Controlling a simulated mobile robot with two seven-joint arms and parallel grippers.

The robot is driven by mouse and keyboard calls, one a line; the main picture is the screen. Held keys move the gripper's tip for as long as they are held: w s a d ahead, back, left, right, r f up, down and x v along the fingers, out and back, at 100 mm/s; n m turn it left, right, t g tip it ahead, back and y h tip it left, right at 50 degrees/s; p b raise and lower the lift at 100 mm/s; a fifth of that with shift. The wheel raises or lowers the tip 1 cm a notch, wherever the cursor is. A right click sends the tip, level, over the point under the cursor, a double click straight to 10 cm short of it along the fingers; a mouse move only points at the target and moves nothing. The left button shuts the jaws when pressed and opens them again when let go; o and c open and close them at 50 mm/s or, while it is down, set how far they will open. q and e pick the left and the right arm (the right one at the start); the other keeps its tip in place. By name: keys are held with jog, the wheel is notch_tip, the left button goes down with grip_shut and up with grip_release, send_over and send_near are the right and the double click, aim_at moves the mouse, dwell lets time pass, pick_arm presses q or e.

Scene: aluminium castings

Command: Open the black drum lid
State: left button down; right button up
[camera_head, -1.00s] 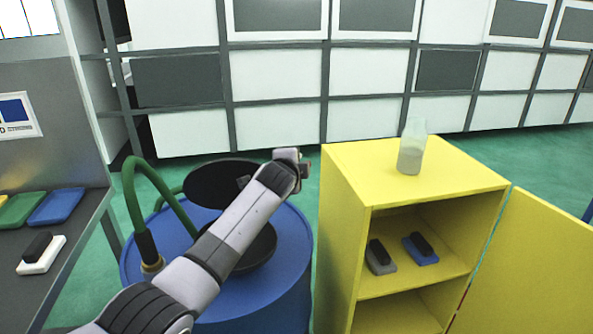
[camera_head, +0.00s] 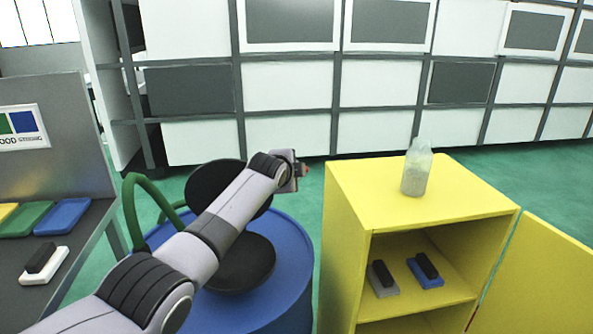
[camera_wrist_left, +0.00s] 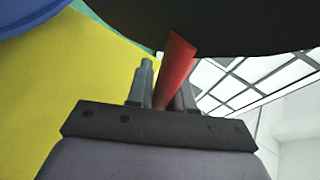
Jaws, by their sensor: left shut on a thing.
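The black drum lid (camera_head: 210,182) stands raised and tilted above the blue drum (camera_head: 285,318) in the head view. A black round piece (camera_head: 258,272) sits on the drum top below it. My left arm crosses in front and hides part of both. My left gripper (camera_head: 300,172) is at the lid's right side. In the wrist view the left gripper (camera_wrist_left: 162,88) is shut on the red handle (camera_wrist_left: 176,68), which meets the dark underside or face of the lid (camera_wrist_left: 240,25). My right gripper is not in view.
A yellow cabinet (camera_head: 343,240) with an open door (camera_head: 540,270) stands right of the drum, with a bottle (camera_head: 416,172) on top. A green hose (camera_head: 130,205) rises at the drum's left. A grey table (camera_head: 85,235) with trays is at the left.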

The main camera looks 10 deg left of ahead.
pick_arm(q)
jog(key=shift+w+a+f+g+p, duration=0.3)
jog(key=shift+w+f+g+p, duration=0.1)
jog(key=shift+f+g, duration=0.2)
dwell(4.6)
jog(key=c, duration=1.1)
grip_release()
jog(key=shift+w, duration=0.1)
jog(key=shift+w+r, duration=0.1)
jog(key=shift+r, duration=0.05)
jog(key=shift+r, duration=0.2)
jog(key=v, duration=0.7)
jog(key=shift+f, duration=0.2)
